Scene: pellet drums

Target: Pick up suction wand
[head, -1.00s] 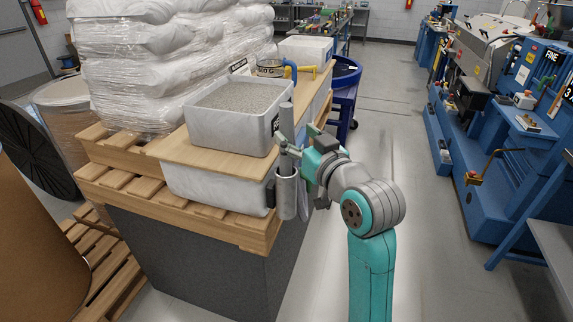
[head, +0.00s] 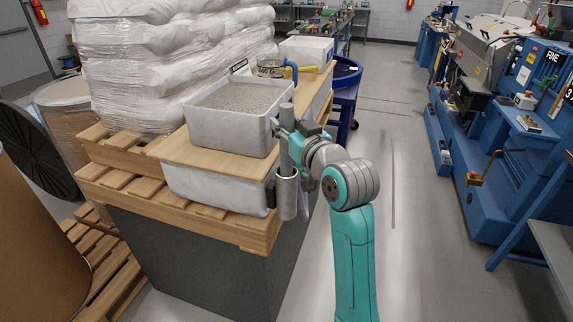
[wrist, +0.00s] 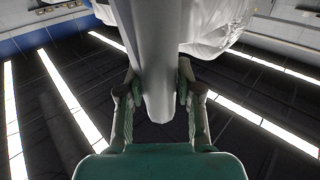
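The suction wand (head: 286,121) is a grey upright tube standing in a grey cylindrical holder (head: 287,197) at the right edge of the pallet stack. My gripper (head: 288,144) has reached the wand from the right, just above the holder. In the wrist view, the wand (wrist: 156,60) runs between the two fingers of my gripper (wrist: 158,98), one on each side. The fingers are spread, and a narrow gap seems to show beside the wand; firm contact is not visible. In the head view, the fingertips are partly hidden behind the wand and my wrist.
A grey-white bin of pellets (head: 236,133) stands on the wooden board just left of the wand. Wrapped white sacks (head: 165,60) are stacked behind it. Blue machines (head: 510,150) line the right side, with clear floor (head: 410,200) between.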

